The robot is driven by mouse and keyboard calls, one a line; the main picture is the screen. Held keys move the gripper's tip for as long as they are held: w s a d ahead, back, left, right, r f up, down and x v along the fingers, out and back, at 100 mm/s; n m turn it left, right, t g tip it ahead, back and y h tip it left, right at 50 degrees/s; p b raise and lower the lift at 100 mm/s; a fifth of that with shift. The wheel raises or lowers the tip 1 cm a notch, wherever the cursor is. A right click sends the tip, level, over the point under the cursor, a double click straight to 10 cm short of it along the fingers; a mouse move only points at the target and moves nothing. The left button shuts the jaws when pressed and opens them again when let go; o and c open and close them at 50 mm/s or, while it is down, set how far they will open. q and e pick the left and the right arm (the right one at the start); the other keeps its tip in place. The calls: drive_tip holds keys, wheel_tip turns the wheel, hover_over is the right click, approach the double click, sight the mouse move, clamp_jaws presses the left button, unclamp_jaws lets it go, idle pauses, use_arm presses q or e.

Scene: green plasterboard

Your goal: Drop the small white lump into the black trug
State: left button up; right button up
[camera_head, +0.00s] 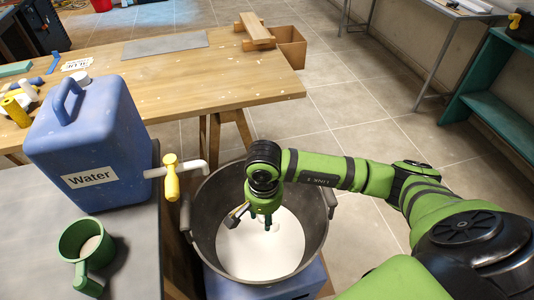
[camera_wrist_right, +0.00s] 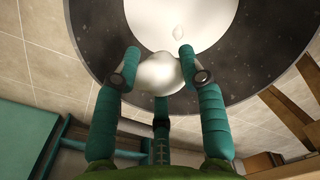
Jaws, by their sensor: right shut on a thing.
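The small white lump (camera_wrist_right: 158,74) is between the teal fingers of my right gripper (camera_wrist_right: 158,62), which is shut on it. In the head view my right gripper (camera_head: 263,218) points down over the inside of the black trug (camera_head: 207,222). The trug's dark wall also shows behind the lump in the wrist view (camera_wrist_right: 95,35). A white, level-looking fill (camera_head: 262,255) covers the trug's bottom. The lump is hard to make out in the head view against this white. My left gripper is not in view.
A blue water container (camera_head: 90,140) with a yellow-handled tap (camera_head: 171,178) stands left of the trug. A green mug (camera_head: 85,240) is on the grey surface in front of it. A wooden table (camera_head: 190,90) stands behind.

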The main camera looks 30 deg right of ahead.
use_arm(q)
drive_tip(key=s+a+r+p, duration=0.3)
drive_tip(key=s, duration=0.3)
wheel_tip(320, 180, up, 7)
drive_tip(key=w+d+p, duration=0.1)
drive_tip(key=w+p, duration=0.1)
drive_tip(key=p, duration=0.5)
use_arm(e)
drive_tip(key=w+d+r+m, duration=0.2)
drive_tip(key=w+r+m, duration=0.2)
drive_tip(key=m, duration=1.1)
drive_tip(key=w+d+r+m, duration=0.2)
drive_tip(key=w+r+m, duration=0.25)
drive_tip(key=m, duration=1.05)
use_arm(q)
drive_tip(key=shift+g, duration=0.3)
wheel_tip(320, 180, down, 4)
drive_tip(key=b, duration=0.5)
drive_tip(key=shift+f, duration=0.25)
use_arm(e)
wheel_tip(320, 180, down, 6)
drive_tip(key=shift+s+m, duration=0.25)
drive_tip(key=shift+m, duration=0.15)
drive_tip(key=o, duration=1.3)
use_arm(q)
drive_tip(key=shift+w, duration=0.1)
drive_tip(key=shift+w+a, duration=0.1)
